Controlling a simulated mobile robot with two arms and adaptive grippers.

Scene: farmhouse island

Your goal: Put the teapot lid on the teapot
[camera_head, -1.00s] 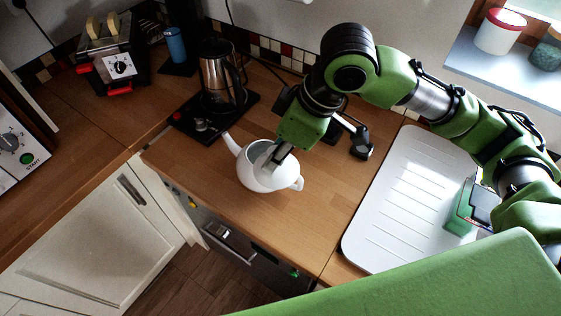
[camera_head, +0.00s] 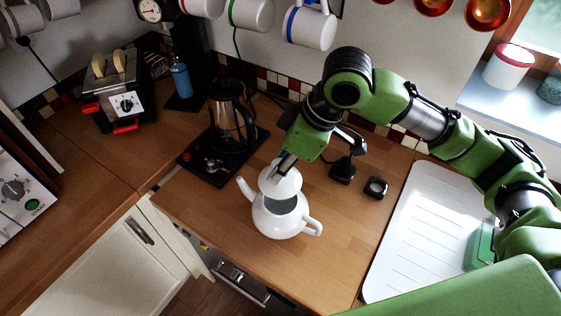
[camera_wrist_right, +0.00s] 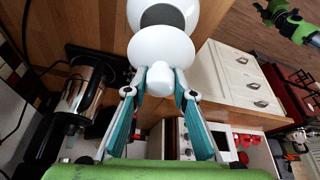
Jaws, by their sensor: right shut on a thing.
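The white teapot (camera_head: 283,224) stands on the wooden worktop, spout to the left and handle to the right in the head view. Its opening shows dark and partly uncovered. My right gripper (camera_head: 286,164) is shut on the knob of the white lid (camera_head: 279,184). The lid is tilted over the rear side of the opening; I cannot tell whether it touches the rim. In the wrist view the lid (camera_wrist_right: 160,46) sits at the fingertips, with the teapot (camera_wrist_right: 205,14) behind it. A green and black part, likely my left gripper (camera_wrist_right: 268,10), is small at the top right there.
A kettle (camera_head: 230,115) on a black base (camera_head: 199,165) stands close behind and left of the teapot. Small black items (camera_head: 376,187) lie to the right, before a white drainboard (camera_head: 415,235). Mugs (camera_head: 310,27) hang above. The worktop in front is clear.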

